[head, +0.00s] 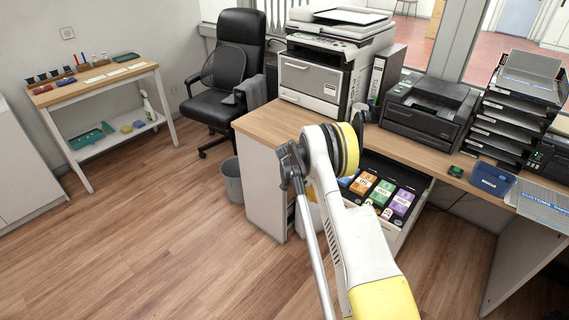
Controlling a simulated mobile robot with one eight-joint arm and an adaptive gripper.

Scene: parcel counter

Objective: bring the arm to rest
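My arm (352,235) rises from the bottom of the head view, with white and yellow links and a black-and-yellow joint at its top. It stands in front of the desk and the open drawer. A grey rod runs down along its left side. I cannot make out my gripper; it seems hidden behind the arm or outside the view.
An open drawer (408,232) with orange, green and purple packs juts from the desk (268,124), close to my arm. Printers, a binder (384,72) and a blue box (490,178) stand on top. A bin (232,182) and chair (226,82) are left. Floor at lower left is clear.

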